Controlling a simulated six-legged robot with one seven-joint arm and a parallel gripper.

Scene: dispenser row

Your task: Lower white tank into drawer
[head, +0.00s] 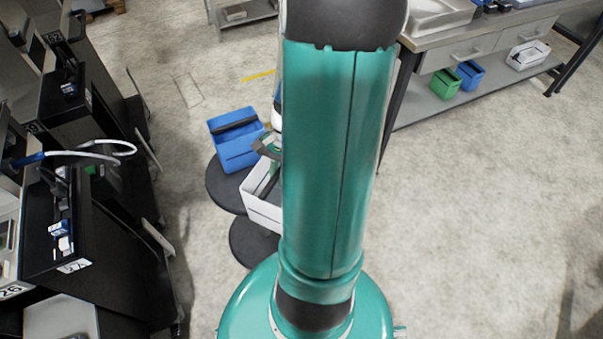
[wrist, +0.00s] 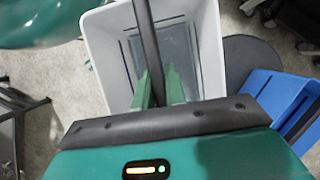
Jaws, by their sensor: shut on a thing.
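The white tank (head: 262,211) is an open box with a dark bar handle, left of my arm in the head view. It fills the upper middle of the wrist view (wrist: 104,62), and its inside looks empty. My gripper (wrist: 158,88) is shut on the tank's dark handle, with green fingers on either side of it. In the head view my arm partly hides the gripper and tank. The tank is above or on dark round discs; I cannot tell which. Black dispenser units (head: 110,255) stand at the left; I cannot make out which drawer is meant.
A blue tank (head: 238,150) stands on a black round disc (head: 222,186), close beside the white tank. A cable loop (head: 110,150) sticks out from the dispenser row. A bench with a shelf (head: 415,108) stands at upper right. The floor (head: 480,220) at right is clear.

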